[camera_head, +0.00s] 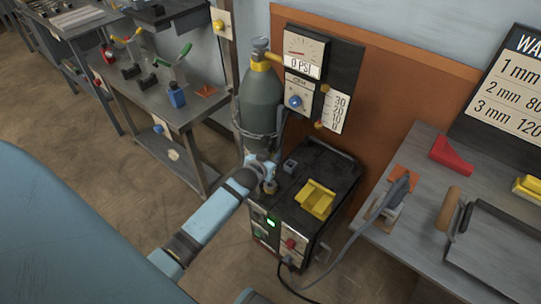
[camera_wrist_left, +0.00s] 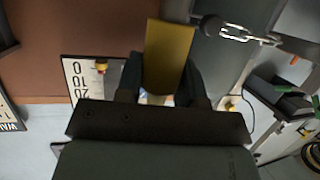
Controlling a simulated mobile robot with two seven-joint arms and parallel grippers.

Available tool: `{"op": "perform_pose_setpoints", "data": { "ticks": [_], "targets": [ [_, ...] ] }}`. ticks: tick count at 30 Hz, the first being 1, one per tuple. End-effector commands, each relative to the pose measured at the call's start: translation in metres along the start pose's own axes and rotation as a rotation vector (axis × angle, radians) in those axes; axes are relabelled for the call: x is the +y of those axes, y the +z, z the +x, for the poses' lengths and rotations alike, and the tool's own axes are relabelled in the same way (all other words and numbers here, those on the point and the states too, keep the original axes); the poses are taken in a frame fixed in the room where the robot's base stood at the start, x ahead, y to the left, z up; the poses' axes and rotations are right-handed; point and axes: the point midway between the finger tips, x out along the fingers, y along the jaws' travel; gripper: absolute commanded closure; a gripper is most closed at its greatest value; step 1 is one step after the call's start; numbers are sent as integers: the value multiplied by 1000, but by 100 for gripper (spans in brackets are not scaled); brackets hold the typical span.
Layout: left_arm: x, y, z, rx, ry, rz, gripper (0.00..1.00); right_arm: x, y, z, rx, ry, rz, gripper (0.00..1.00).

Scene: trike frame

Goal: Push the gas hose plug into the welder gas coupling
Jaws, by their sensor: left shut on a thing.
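My left gripper (camera_head: 268,178) is over the left part of the black welder's top (camera_head: 325,165), just in front of the gas cylinder (camera_head: 263,100). In the left wrist view, its two dark fingers are shut on a yellow, brass-coloured piece (camera_wrist_left: 168,55), which looks like the gas hose plug. In the head view, a small brass-coloured part (camera_head: 270,187) shows just below the gripper; I cannot tell whether it is the plug or the coupling. The welder gas coupling cannot be made out for certain, and contact is hidden. My right gripper is not in view.
A yellow holder (camera_head: 316,199) sits on the welder's top. The cylinder's chain (camera_wrist_left: 240,33) and the flow scale (camera_wrist_left: 80,80) show in the left wrist view. A gauge panel (camera_head: 305,52) is behind. A workbench (camera_head: 440,240) stands right, a tool bench (camera_head: 160,105) left.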

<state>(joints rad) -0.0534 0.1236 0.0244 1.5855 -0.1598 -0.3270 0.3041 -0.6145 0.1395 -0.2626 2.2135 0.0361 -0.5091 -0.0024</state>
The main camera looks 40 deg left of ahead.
Motion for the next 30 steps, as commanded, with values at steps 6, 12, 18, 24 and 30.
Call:
{"op": "perform_pose_setpoints", "data": {
  "ticks": [6,12,18,24,30],
  "targets": [
    [0,15,6,-1,0,-1,90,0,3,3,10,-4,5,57],
    [0,34,12,-2,0,-2,90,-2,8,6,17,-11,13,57],
    [0,49,18,-1,0,-1,90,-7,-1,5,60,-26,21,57],
    [0,54,20,-1,0,0,90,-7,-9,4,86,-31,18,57],
    [0,54,20,0,0,0,90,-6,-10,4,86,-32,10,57]
  ]
}}
